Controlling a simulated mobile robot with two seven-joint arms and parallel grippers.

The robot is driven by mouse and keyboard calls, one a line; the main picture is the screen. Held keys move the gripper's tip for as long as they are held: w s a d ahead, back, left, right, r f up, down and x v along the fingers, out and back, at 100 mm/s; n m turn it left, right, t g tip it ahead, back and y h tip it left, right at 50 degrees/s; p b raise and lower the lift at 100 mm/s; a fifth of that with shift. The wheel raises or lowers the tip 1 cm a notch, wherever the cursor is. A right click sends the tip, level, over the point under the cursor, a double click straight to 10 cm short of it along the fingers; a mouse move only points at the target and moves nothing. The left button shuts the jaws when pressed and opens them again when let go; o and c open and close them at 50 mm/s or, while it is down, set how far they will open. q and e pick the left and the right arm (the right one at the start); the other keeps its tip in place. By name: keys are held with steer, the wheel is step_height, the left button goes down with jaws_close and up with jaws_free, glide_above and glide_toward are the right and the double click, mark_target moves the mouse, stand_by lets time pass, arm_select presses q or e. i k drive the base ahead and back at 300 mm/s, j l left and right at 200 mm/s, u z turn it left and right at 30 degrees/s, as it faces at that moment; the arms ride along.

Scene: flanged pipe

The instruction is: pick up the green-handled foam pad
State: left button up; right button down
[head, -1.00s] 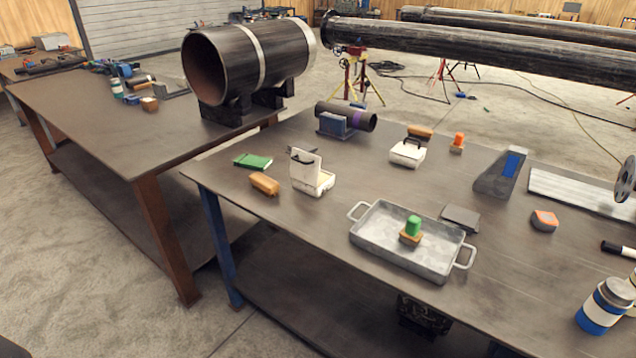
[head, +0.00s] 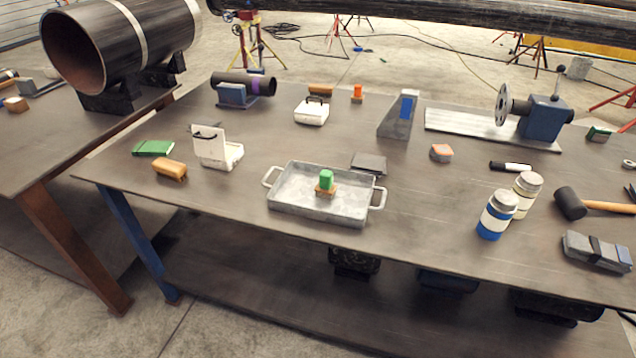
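The green-handled foam pad (head: 326,182) stands upright, green handle up and tan base down, inside a grey metal tray (head: 290,205). The tray has a loop handle at each end and sits near the front edge of the dark workbench (head: 240,228). Neither of my grippers shows in the head view.
Two bottles (head: 497,214), a mallet (head: 570,203) and a marker (head: 510,167) are to the right.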

mark_target(325, 189)
steer(key=i+j, duration=0.1)
steer(key=j, duration=0.3)
steer(key=i+j+z, duration=0.1)
steer(key=j, duration=0.3)
steer(key=i+j, duration=0.1)
steer(key=j, duration=0.3)
steer(key=i+j+z, duration=0.1)
steer(key=j, duration=0.3)
